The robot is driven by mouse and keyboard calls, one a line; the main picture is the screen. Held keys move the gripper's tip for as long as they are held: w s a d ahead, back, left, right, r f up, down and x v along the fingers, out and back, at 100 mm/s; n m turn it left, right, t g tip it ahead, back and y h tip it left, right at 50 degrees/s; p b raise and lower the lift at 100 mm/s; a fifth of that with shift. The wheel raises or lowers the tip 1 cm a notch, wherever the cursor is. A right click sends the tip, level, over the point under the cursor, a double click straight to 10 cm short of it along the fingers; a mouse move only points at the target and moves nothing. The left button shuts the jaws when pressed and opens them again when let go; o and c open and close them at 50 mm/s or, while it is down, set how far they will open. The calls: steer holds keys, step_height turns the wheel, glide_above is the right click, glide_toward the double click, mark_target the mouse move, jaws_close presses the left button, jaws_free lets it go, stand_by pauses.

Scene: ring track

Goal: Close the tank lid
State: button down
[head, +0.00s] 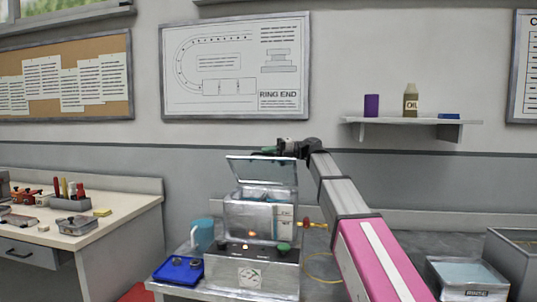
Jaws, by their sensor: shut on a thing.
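The tank (248,217) is a silver metal box on a base with a dark control panel and lit lamps, on the grey bench in the head view. Its lid (262,173), a framed clear panel, stands raised and tilted above the tank opening. My gripper (270,151) is at the lid's upper edge, at the end of my arm reaching in from the right. It appears shut on the lid's edge; the fingertips are small and partly hidden behind the lid.
A blue tray (178,271) with small rings and a light-blue jug (203,234) stand left of the tank. A yellow-and-red fitting (314,225) sticks out on its right. A bin of pale-blue liquid (466,274) is at the right. The wall stands behind.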

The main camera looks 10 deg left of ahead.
steer(key=shift+s+r, duration=0.15)
steer(key=shift+s, duration=0.05)
steer(key=c, duration=1.2)
jaws_free()
steer(key=shift+s, duration=0.1)
steer(key=shift+o, duration=0.2)
steer(key=shift+d, duration=0.1)
steer(key=shift+w+d, duration=0.25)
steer(key=f+v, duration=0.1)
steer(key=v, duration=0.9)
steer(key=shift+r, duration=0.45)
